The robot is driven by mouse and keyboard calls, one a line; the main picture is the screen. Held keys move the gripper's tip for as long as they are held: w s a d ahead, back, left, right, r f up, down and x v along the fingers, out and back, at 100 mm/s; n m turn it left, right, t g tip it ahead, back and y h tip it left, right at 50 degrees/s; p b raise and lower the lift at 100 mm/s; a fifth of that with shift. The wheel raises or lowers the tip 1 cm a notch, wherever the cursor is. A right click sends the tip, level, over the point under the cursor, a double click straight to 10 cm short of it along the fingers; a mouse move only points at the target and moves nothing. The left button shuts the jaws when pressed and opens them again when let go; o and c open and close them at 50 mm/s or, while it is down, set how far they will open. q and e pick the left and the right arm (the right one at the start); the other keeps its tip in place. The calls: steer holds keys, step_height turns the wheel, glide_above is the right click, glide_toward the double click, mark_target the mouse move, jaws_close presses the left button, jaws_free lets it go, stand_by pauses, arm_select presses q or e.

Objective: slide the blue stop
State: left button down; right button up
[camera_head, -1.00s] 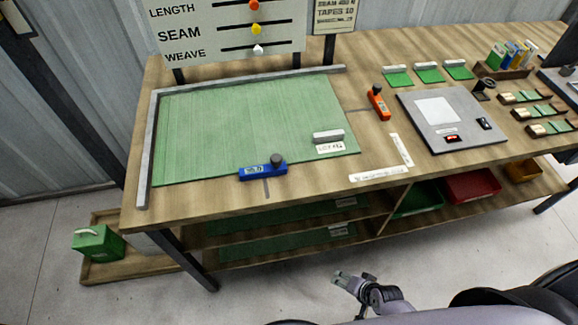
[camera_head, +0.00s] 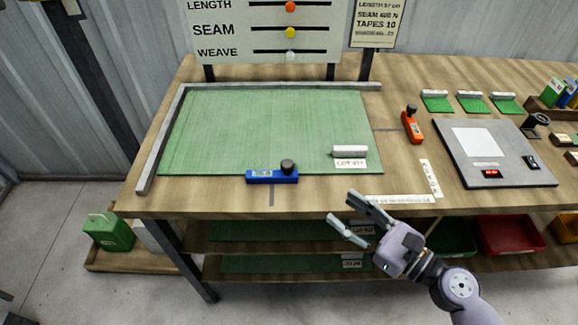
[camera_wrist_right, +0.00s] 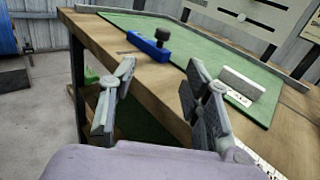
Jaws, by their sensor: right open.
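The blue stop (camera_head: 271,177) is a blue block with a dark round knob. It sits at the front edge of the green sheet (camera_head: 270,125), over a dark line on the wooden table. It also shows in the right wrist view (camera_wrist_right: 149,46), beyond the fingers. My right gripper (camera_head: 342,213) is open and empty, in front of the table's front edge, right of the blue stop and apart from it. In the right wrist view its two fingers (camera_wrist_right: 155,90) are spread wide. An orange stop (camera_head: 411,125) with a dark knob stands right of the sheet. My left gripper is not in view.
Grey rails (camera_head: 160,140) border the sheet's left and back. A white-grey bar and a lot label (camera_head: 350,163) lie at its front right. A ruler (camera_head: 400,198) lies near the front edge. A grey scale-like panel (camera_head: 520,172) stands to the right. Shelves sit below the tabletop.

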steer(key=p, duration=0.4)
glide_toward(292, 169)
steer(key=shift+w+a+r+m, duration=0.15)
steer(key=shift+w+a+m, duration=0.15)
steer(key=shift+w+a, duration=0.95)
steer(key=p+x, duration=0.1)
steer(key=x, duration=0.7)
steer(key=shift+c, duration=0.6)
jaws_close()
steer(key=shift+s, duration=0.1)
